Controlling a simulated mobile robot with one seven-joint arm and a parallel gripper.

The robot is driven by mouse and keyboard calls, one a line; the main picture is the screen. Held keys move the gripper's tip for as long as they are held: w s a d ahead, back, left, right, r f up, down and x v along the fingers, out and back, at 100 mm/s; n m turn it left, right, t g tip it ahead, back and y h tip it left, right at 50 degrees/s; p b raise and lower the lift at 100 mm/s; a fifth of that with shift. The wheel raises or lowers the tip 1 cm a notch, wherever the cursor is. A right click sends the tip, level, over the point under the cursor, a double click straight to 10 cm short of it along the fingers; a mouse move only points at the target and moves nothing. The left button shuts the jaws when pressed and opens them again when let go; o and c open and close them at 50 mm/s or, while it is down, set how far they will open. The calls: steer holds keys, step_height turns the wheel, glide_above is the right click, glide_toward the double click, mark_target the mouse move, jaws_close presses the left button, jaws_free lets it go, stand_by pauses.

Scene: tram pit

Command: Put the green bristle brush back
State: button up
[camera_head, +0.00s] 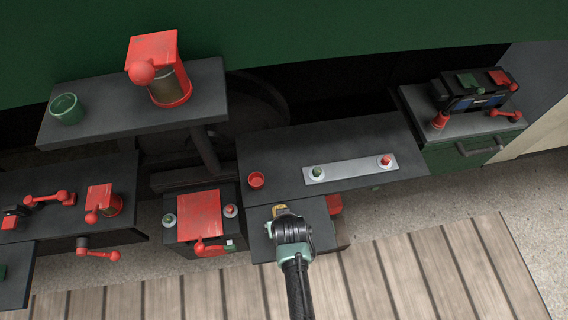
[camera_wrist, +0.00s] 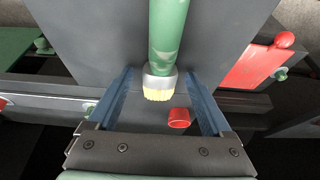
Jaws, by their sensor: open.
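The green bristle brush (camera_wrist: 167,40) shows in the wrist view, its green handle running up out of the picture, with a metal ferrule and pale yellow bristles. My gripper (camera_wrist: 158,72) is open, one finger on each side of the bristle end; I cannot tell how far beyond the fingertips the brush lies. In the head view my gripper (camera_head: 281,212) is over the low dark shelf at the front centre. A tan patch at its tip looks like the brush's bristles (camera_head: 279,211); the handle is hidden there.
A red cup (camera_head: 256,180) stands on the middle bench (camera_head: 350,143). A green cup (camera_head: 67,108) stands on the raised left shelf (camera_head: 110,111) with a red lidded container (camera_head: 170,88). A red-topped box (camera_head: 199,215) stands left of my gripper. The slatted floor in front is clear.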

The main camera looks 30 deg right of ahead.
steer(key=p+v, duration=0.1)
steer(key=v, duration=1.1)
steer(key=shift+r, duration=0.45)
